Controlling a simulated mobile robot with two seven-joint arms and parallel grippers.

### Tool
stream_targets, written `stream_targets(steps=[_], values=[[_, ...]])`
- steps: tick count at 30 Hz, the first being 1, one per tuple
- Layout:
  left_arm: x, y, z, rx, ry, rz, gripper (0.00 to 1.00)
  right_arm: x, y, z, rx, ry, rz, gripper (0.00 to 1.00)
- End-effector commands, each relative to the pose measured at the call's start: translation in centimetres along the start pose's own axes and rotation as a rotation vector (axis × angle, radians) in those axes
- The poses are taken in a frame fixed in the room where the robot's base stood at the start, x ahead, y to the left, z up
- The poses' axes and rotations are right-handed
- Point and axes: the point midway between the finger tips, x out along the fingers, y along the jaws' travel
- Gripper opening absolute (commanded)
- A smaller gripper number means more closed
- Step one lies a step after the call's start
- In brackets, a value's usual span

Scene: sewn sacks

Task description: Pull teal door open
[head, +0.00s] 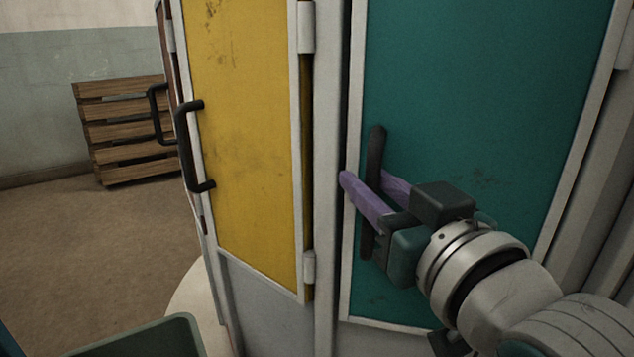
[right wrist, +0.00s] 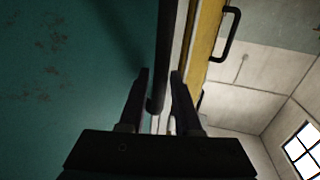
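The teal door (head: 480,90) fills the right of the head view and appears closed in its pale frame. Its dark upright bar handle (head: 376,150) is near the door's left edge. My right gripper (head: 366,182) reaches in from the lower right, with its two purple fingers on either side of the handle. In the right wrist view, the handle (right wrist: 164,60) runs between the dark-looking fingers (right wrist: 160,76), with a gap showing to the right finger. The fingers look open, not clamped. The handle's middle is partly hidden by a finger. My left gripper is not in view.
A yellow door (head: 245,130) with a black handle (head: 187,150) stands left of the teal door, across a pale post. A wooden slatted pallet (head: 120,132) leans against the back wall. Brown floor (head: 90,230) at the left is clear.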

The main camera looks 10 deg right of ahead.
Motion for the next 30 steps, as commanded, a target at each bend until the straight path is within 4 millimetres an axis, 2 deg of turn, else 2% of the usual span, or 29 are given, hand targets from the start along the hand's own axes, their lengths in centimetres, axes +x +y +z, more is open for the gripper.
stream_targets(steps=[3,12,30], values=[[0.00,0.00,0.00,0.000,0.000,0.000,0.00,-0.02,0.00,-0.01,0.000,0.000,0.000,0.31],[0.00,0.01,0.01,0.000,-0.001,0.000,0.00,-0.04,0.00,-0.02,0.001,0.001,0.000,0.00],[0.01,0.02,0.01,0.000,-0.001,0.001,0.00,-0.04,0.00,-0.03,0.000,0.001,0.000,0.00]])
